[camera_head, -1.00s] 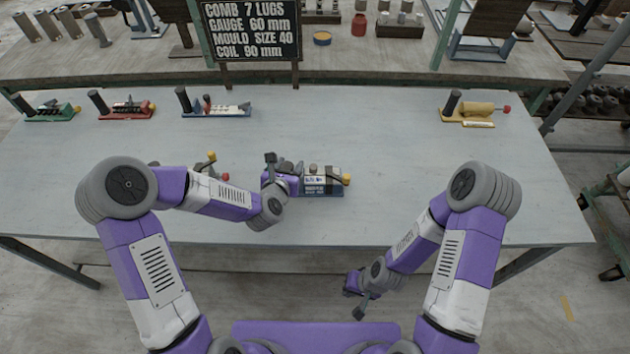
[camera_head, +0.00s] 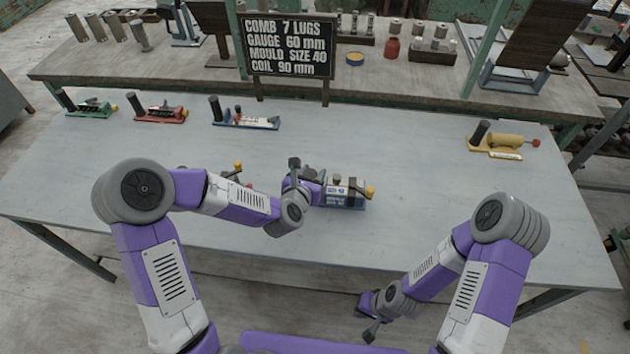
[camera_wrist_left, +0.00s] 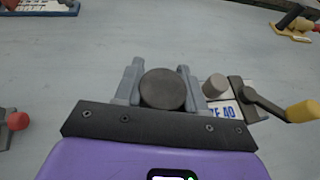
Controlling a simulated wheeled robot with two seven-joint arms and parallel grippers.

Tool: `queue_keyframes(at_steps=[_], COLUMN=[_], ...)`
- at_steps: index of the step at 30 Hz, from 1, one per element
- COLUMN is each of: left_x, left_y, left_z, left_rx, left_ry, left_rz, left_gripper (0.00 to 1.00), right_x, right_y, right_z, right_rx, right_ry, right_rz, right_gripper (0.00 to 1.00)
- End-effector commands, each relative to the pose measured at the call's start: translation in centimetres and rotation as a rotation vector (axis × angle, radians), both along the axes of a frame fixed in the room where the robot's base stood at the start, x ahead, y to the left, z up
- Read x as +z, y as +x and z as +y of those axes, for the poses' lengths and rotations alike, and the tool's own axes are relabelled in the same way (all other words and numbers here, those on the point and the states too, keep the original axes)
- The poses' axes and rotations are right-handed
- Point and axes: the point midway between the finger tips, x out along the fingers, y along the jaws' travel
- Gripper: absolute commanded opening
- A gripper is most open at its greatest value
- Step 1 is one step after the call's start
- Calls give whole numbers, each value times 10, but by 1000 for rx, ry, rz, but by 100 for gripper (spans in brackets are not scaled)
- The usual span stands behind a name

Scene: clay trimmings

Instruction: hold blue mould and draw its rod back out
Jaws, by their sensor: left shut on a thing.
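The blue mould (camera_head: 345,204) lies on the grey table in front of me, with a white label, a dark clamp and a yellow knob (camera_head: 370,192) at its right end. My left gripper (camera_head: 322,187) is at the mould's left end. Its two fingers (camera_wrist_left: 161,82) are shut on the mould's round dark post (camera_wrist_left: 162,90), one on each side. The rod cannot be made out clearly. My right gripper (camera_head: 368,303) hangs before the table's front edge, away from the mould; its fingers are not clear.
Green (camera_head: 90,110), red (camera_head: 160,115) and another blue tool (camera_head: 246,122) stand along the back left; a yellow one (camera_head: 495,143) stands back right. A tool with yellow and red knobs (camera_head: 238,167) is partly hidden behind my left arm. The table right of the mould is clear.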

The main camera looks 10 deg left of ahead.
Motion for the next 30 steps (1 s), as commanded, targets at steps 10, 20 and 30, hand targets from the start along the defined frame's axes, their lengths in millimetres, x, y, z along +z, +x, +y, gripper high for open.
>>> queue_keyframes(at_steps=[10,20,30], left_x=[57,45,28], left_y=[1,0,0], left_z=[0,-1,-1], left_rx=[0,0,0], left_ry=[-2,-2,-2], left_rz=[-5,-3,-3], left_gripper=[0,0,0], right_x=[15,-3,-22], right_y=[0,0,0], right_z=[0,0,0], right_rx=[0,0,0], right_ry=[0,0,0], right_rz=[0,0,0], right_gripper=[0,0,0])
